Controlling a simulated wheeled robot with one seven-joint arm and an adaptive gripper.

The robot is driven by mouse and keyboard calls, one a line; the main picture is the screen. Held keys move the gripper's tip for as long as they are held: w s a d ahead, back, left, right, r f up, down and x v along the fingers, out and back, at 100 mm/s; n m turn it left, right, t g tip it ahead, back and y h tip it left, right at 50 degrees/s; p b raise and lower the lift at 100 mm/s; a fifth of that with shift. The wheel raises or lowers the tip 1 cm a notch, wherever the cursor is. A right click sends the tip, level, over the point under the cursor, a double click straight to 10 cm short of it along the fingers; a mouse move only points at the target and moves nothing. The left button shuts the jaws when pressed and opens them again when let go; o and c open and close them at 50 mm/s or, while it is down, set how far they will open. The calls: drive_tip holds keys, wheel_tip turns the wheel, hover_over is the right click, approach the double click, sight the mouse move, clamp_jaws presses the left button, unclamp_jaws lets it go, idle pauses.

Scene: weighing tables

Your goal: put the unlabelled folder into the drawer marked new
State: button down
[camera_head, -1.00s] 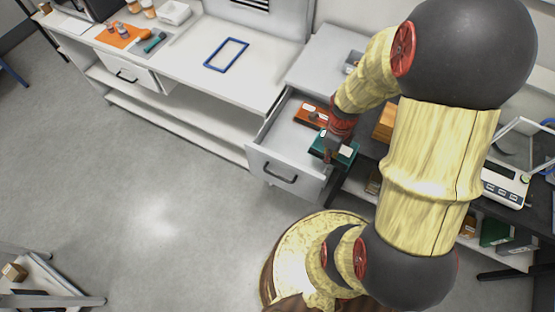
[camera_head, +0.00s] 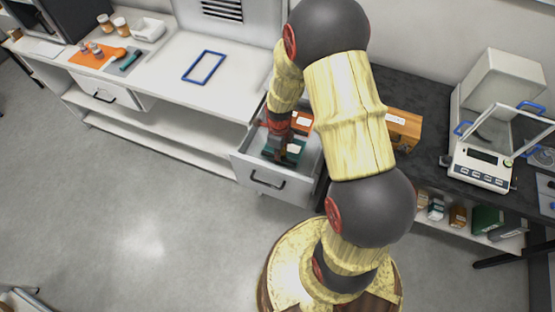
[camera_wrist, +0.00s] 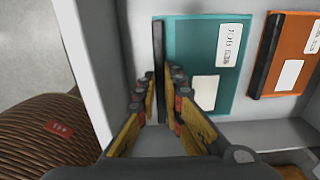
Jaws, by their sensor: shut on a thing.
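A teal folder (camera_wrist: 207,38) with a dark spine lies flat inside the open drawer (camera_wrist: 240,133). It has two white patches: the upper bears dark marks, the lower looks blank. My gripper (camera_wrist: 159,92) points down and is shut on the folder's dark spine. In the head view my gripper (camera_head: 277,140), the teal folder (camera_head: 297,157) and the pale drawer (camera_head: 262,183) show partly behind my arm. An orange folder (camera_wrist: 283,62) with white labels lies beside the teal one, a small gap apart. I cannot tell whether the teal folder rests on the drawer floor. No drawer marking is readable.
The white bench (camera_head: 165,75) holds a blue frame (camera_head: 204,67) and an orange mat (camera_head: 92,55). A second, closed drawer (camera_head: 105,92) is at left. A balance (camera_head: 482,168) and an orange box (camera_head: 404,128) stand on the dark table.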

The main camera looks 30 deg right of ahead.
drive_tip(key=shift+w+a+f, duration=0.15)
drive_tip(key=shift+w+f, duration=0.15)
drive_tip(key=shift+f, duration=0.1)
drive_tip(key=shift+w+f+b, duration=0.1)
drive_tip(key=shift+f+b, duration=0.2)
drive_tip(key=shift+f, duration=1.25)
drive_tip(key=shift+f, duration=0.15)
drive_tip(key=c, duration=1.9)
unclamp_jaws()
